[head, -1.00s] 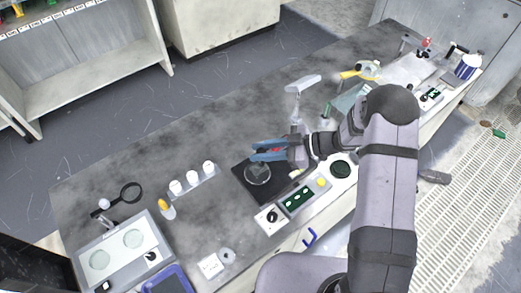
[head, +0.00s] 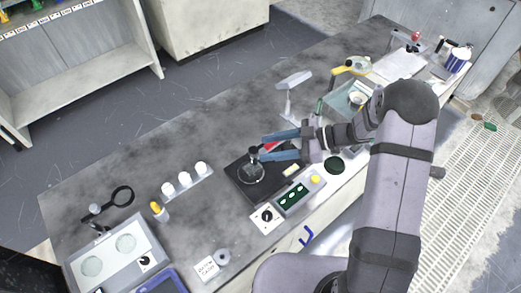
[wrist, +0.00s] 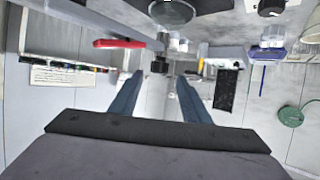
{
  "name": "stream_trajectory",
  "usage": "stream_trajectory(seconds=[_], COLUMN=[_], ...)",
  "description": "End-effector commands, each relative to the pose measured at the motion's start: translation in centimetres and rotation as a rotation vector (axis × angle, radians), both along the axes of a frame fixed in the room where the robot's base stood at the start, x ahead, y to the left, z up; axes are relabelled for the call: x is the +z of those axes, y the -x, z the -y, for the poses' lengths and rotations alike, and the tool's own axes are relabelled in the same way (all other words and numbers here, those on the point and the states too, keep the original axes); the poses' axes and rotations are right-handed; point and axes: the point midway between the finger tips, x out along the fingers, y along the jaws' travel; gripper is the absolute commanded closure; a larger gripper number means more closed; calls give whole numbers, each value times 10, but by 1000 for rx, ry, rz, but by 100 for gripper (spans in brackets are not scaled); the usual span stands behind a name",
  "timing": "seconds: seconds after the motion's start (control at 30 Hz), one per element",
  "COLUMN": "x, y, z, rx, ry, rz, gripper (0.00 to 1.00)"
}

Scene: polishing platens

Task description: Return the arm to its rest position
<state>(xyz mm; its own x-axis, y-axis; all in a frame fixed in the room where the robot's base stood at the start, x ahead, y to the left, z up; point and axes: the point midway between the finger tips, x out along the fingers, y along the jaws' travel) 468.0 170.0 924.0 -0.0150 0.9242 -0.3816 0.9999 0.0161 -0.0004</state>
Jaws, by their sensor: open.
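My gripper (head: 268,144) has two blue fingers and is in the middle of the head view, above the right part of a black platen unit (head: 242,180). Its fingers are apart, with nothing seen held between them. A dark knob-like holder (head: 254,153) stands on the round disc (head: 250,173) of that unit, just left of the fingertips. In the wrist view my gripper (wrist: 158,78) shows both blue fingers spread, with a clear gap between them.
A control box (head: 290,198) with a yellow button fronts the platen unit.

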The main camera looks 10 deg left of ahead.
Motion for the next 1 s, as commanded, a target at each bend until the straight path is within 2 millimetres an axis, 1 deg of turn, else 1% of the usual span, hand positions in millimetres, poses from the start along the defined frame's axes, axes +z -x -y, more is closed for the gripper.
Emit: stream_trajectory(seconds=[0.03, 0.1, 0.2, 0.63, 0.73, 0.77, 0.87, 0.97, 1.0], x=[1, 3, 6, 7, 8, 8, 12, 18, 21], y=[-1, -1, -1, 0, -4, -7, -23, -51, -64], z=[6, 11, 15, 16, 16, 16, 16, 22, 27], rx=[-3, -1, -1, 0, -15, -26, -96, -222, -290], ry=[0, 1, 0, 1, 8, 12, 42, 98, 129], rz=[2, 3, 1, 1, 9, 16, 53, 111, 135], gripper=[57, 57, 57, 57, 57, 57, 57, 57, 57])
